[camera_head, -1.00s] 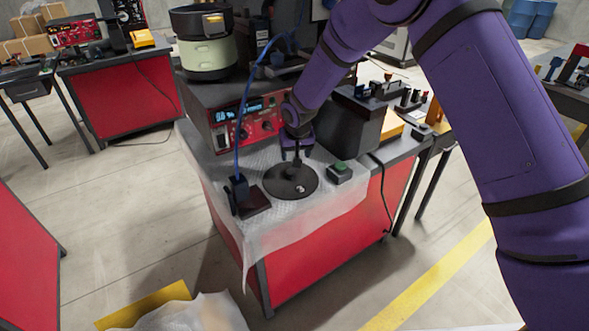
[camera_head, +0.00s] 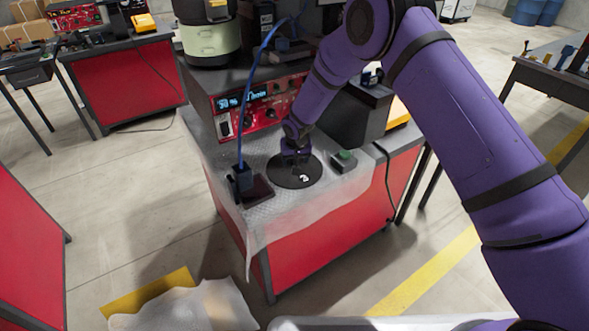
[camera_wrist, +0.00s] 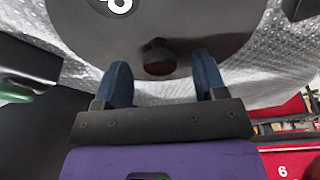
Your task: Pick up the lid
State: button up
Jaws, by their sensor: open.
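The lid (camera_head: 312,174) is a flat dark disc lying on the bubble-wrap-covered bench top, with a small pale mark near its front edge. My gripper (camera_head: 296,157) is just above the lid, pointing down. In the wrist view my gripper (camera_wrist: 163,82) is open, its two blue fingers either side of the knob, which appears between or just beyond their tips. Whether the fingers touch the lid cannot be told.
A red-fronted control box (camera_head: 258,108) carrying a pale green bowl feeder (camera_head: 211,42) stands behind. A green button box (camera_head: 344,161) sits close right of the lid. A dark block with a blue plug and cable (camera_head: 243,181) is close left. A dark box (camera_head: 361,115) stands behind right.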

jog(key=shift+x, duration=1)
jog(key=c, duration=1.2)
jog(key=shift+r, duration=0.1)
